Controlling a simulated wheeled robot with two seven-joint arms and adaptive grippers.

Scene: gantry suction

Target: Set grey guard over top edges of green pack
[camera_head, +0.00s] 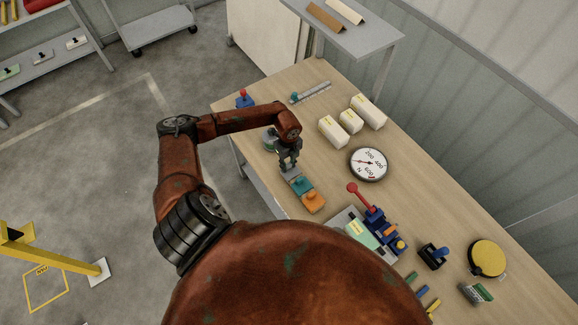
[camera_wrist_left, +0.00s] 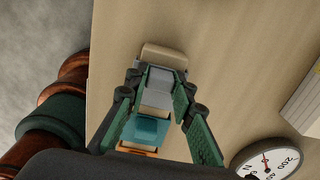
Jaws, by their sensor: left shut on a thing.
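My left gripper (camera_head: 289,165) points down at the near left edge of the wooden table. In the left wrist view, its fingertips (camera_wrist_left: 158,84) are shut on a small grey piece (camera_wrist_left: 156,98). Whether this piece is the grey guard I cannot tell; the fingers hide part of it. A teal piece (camera_head: 301,185) and an orange piece (camera_head: 313,202) lie in line beside it. My right gripper is not in view.
A blue device with a red-knobbed lever (camera_head: 371,211) stands right beside the pack. A round dial (camera_head: 368,164) and white packs (camera_head: 333,131) lie farther back. A raised shelf (camera_head: 372,45) holds a brown angle piece (camera_head: 326,17) and a cream one (camera_head: 345,11).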

